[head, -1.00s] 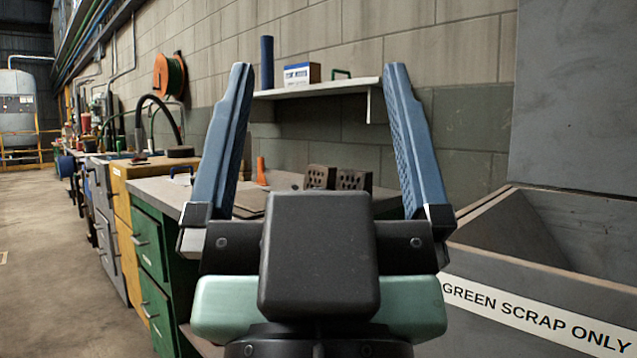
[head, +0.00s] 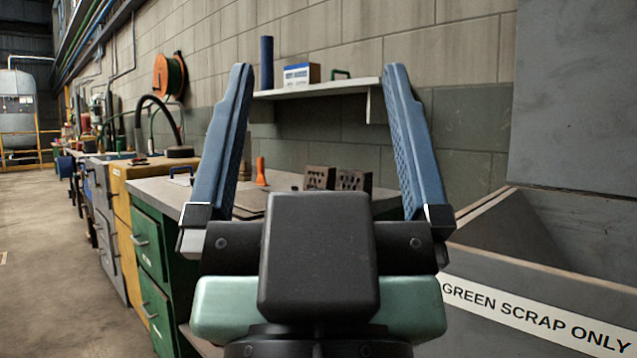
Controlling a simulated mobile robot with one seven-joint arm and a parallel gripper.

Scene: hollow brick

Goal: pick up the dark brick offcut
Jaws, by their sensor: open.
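Two dark brown hollow brick pieces with holes stand side by side on the grey worktop (head: 165,190), towards its back right. One is the left brick piece (head: 319,177), the other the right brick piece (head: 353,180); I cannot tell which is the offcut. My gripper (head: 318,75) is open and empty, with its two blue fingers spread wide. In the picture the bricks show between the fingers, beyond them. The lower part of the bricks is partly hidden behind my gripper's body.
An orange object (head: 261,172) stands on the worktop left of the bricks. A wall shelf (head: 325,88) above holds a blue cylinder (head: 267,63) and a box (head: 301,74). A grey scrap bin (head: 590,270) stands at right. The floor (head: 60,240) at left is clear.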

